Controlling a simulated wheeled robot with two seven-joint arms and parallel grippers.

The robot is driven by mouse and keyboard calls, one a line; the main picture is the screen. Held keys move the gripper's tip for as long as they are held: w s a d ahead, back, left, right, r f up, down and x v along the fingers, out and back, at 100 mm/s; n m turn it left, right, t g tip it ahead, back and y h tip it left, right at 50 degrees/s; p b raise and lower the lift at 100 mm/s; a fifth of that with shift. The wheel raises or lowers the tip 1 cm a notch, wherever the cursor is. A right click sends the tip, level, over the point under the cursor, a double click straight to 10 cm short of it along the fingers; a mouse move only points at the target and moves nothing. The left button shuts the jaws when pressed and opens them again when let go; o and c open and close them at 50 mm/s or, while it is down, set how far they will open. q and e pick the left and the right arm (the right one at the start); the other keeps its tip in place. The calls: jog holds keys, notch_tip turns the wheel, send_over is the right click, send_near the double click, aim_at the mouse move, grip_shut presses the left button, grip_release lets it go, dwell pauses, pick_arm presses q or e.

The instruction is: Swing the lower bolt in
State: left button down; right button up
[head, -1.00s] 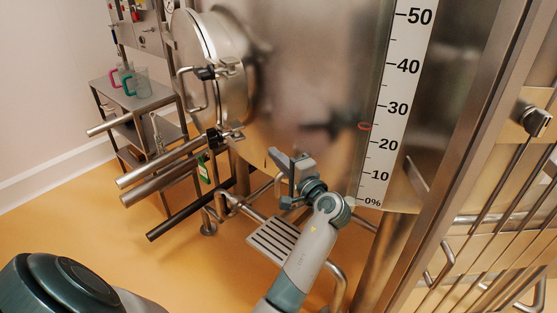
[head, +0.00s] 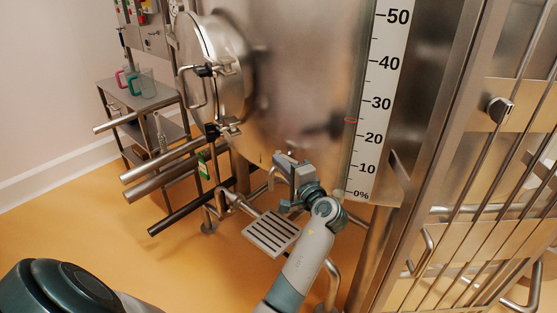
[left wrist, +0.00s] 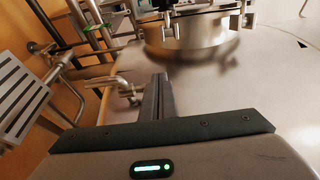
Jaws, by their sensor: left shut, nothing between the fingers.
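The round steel hatch (head: 222,62) is on the hopper's left side in the head view and at the top of the left wrist view (left wrist: 190,32). The lower bolt (head: 224,131) is at the hatch's lower rim; its exact angle is too small to tell. The upper bolt (head: 208,71) lies above it, beside a bent handle. My left gripper (head: 284,162) is shut and empty in front of the hopper wall, right of and below the lower bolt, apart from it. Its closed fingers (left wrist: 158,92) point towards the hatch in the left wrist view. My right gripper is not in view.
Steel bars (head: 165,168) stick out left below the hatch. A slotted step (head: 272,234) and pipes are beneath my left gripper. A percent scale (head: 378,120) and a barred steel frame (head: 490,170) stand to the right. A cart (head: 145,105) with jugs stands at left.

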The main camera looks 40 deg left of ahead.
pick_arm(q)
notch_tip(320, 180, down, 14)
jog(key=w+d+m+t+h+b, duration=0.1)
jog(key=w+d+m+t+h, duration=0.1)
jog(key=w+h, duration=0.1)
jog(key=shift+d+r+m+h+b, duration=0.25)
jog(key=shift+d+m+h+b, duration=0.05)
jog(key=shift+h, duration=0.1)
